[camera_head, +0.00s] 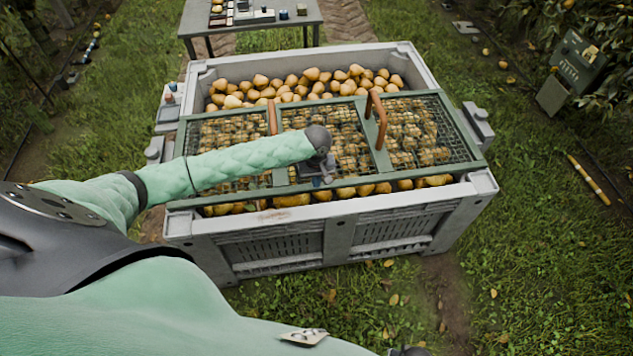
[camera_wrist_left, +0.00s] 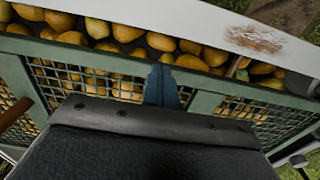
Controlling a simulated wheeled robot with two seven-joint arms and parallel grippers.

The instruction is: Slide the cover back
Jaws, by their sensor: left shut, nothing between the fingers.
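The cover (camera_head: 460,133) is a green frame with wire mesh and two brown handles, the right one (camera_head: 377,117) and the left one (camera_head: 272,117). It lies across the middle and front of a grey crate (camera_head: 285,238) full of pears (camera_head: 310,79). Pears show bare behind it and in a thin strip in front. My left gripper (camera_head: 322,181) points down at the cover's front bar, between the handles, shut and empty. In the left wrist view its blue-grey fingertips (camera_wrist_left: 162,85) are at the green bar (camera_wrist_left: 205,103); I cannot tell whether they touch it.
A table (camera_head: 250,22) with small items stands behind the crate. A green box (camera_head: 578,60) stands at the right by the bushes, and a yellow-tipped stick (camera_head: 588,179) lies on the grass. Grass around the crate is mostly open.

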